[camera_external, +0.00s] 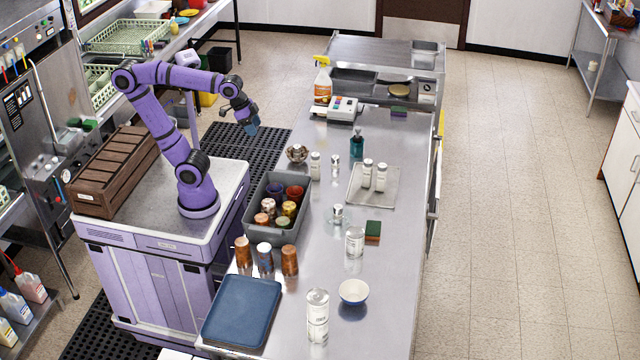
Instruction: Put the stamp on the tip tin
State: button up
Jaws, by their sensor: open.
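My gripper (251,128) hangs at the end of my raised purple arm, over the dark floor mat and left of the steel counter. It is open with nothing visible between its fingers. I cannot clearly pick out the stamp; several items on the counter are too small to identify. The tip tin is not certain either. My gripper is well away from both.
The counter's right strip is clear.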

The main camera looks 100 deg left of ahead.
jog(key=s+d+f+m, duration=0.1)
jog(key=s+d+f, duration=0.1)
jog(key=s+f, duration=0.3)
jog(key=shift+s+d+f+t+h, duration=0.25)
jog(key=shift+s+f+t+h, duration=0.05)
jog(key=shift+s, duration=0.85)
